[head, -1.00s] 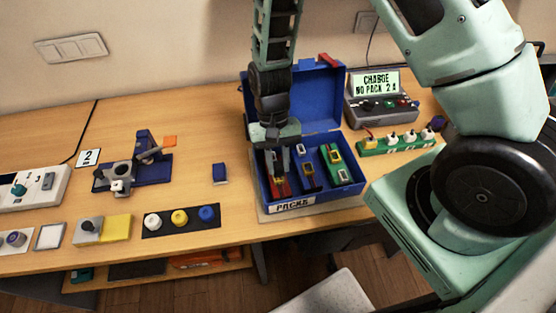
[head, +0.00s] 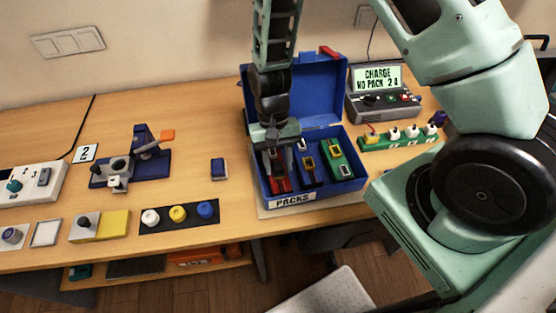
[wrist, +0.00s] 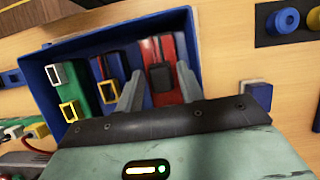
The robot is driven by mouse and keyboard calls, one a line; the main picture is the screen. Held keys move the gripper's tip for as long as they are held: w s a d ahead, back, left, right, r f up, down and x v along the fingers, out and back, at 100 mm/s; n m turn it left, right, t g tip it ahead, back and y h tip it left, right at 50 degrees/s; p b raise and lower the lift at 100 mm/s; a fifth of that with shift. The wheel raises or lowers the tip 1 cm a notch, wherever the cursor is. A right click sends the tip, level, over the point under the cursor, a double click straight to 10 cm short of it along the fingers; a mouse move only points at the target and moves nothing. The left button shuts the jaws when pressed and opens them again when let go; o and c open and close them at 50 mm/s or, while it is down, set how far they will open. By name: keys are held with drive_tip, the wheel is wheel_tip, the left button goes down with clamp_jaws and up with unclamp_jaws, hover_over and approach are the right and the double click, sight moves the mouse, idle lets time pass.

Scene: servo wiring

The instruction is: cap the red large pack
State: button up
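The red pack (head: 281,185) lies in the left slot of the blue box, partly hidden by my gripper in the head view. In the wrist view the red pack (wrist: 178,50) has a dark block (wrist: 160,76) on or just above it; I cannot tell whether it is seated. My gripper (wrist: 160,88) is open, one finger on each side of the dark block, with gaps visible. In the head view my gripper (head: 279,158) is low over the left slot.
The blue box (head: 325,192) also holds a blue pack (head: 308,165) and a green pack (head: 338,160); its lid stands up behind. A small blue-and-white block (head: 218,169) is left of the box. A charger (head: 385,103) with a screen stands behind right. A blue fixture (head: 155,170) is at left.

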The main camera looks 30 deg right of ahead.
drive_tip(key=shift+o, duration=0.7)
drive_tip(key=shift+w+r, duration=0.15)
drive_tip(key=shift+r, duration=0.1)
drive_tip(key=b+v, duration=0.3)
drive_tip(key=v, duration=1.4)
drive_tip(key=shift+b, duration=0.35)
